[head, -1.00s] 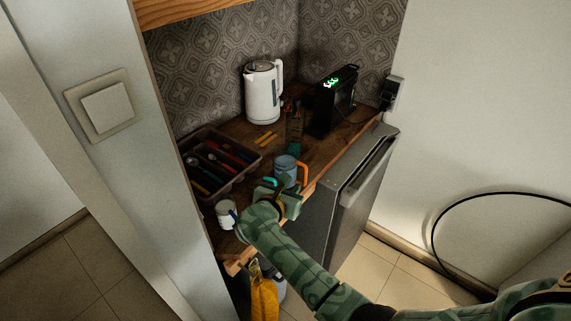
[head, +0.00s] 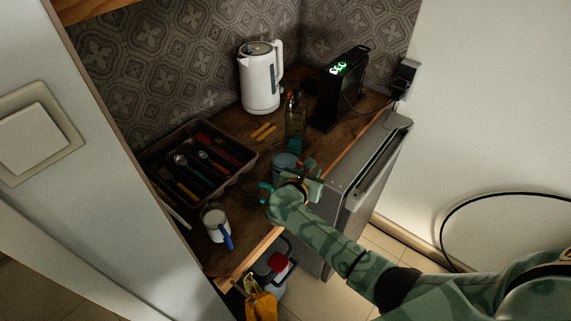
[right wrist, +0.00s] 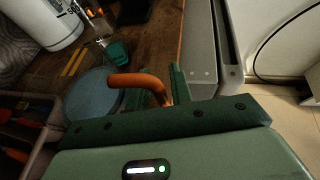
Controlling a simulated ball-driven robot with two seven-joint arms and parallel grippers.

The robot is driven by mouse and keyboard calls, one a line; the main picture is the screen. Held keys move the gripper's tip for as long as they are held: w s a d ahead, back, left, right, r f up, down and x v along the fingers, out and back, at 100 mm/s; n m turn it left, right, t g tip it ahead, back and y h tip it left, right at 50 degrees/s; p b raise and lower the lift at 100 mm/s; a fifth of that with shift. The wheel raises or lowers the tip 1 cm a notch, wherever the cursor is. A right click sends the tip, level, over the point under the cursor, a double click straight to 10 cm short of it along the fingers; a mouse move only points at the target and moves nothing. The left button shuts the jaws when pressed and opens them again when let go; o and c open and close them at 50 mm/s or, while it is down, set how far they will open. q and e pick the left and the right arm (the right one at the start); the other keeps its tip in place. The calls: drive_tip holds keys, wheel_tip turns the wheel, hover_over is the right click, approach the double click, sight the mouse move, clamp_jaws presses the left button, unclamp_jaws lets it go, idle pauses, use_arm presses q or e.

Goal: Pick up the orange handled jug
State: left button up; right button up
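The blue-grey jug (head: 283,163) stands on the wooden counter, partly behind my right gripper. Its orange handle (right wrist: 139,80) shows in the right wrist view, where the round blue-grey jug body (right wrist: 92,96) lies to its left. My right gripper (head: 304,176) is at the jug's handle side and hides the handle in the head view. In the wrist view a green finger (right wrist: 180,84) stands close to the right of the handle. The other finger is hard to make out, so I cannot tell if they grip the handle. My left gripper is not in view.
A white mug with a blue handle (head: 215,226) stands at the front left. A turquoise curved piece (head: 265,187) shows beside my gripper. A grey fridge (head: 345,215) is right.

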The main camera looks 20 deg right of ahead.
drive_tip(key=shift+s+a+r, duration=0.1)
drive_tip(key=shift+s, duration=0.05)
drive_tip(key=shift+s+a+r, duration=0.1)
drive_tip(key=shift+s+r, duration=0.1)
drive_tip(key=shift+s, duration=0.05)
drive_tip(key=shift+c, duration=0.9)
clamp_jaws()
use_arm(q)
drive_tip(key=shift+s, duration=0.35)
use_arm(e)
drive_tip(key=shift+w, duration=0.1)
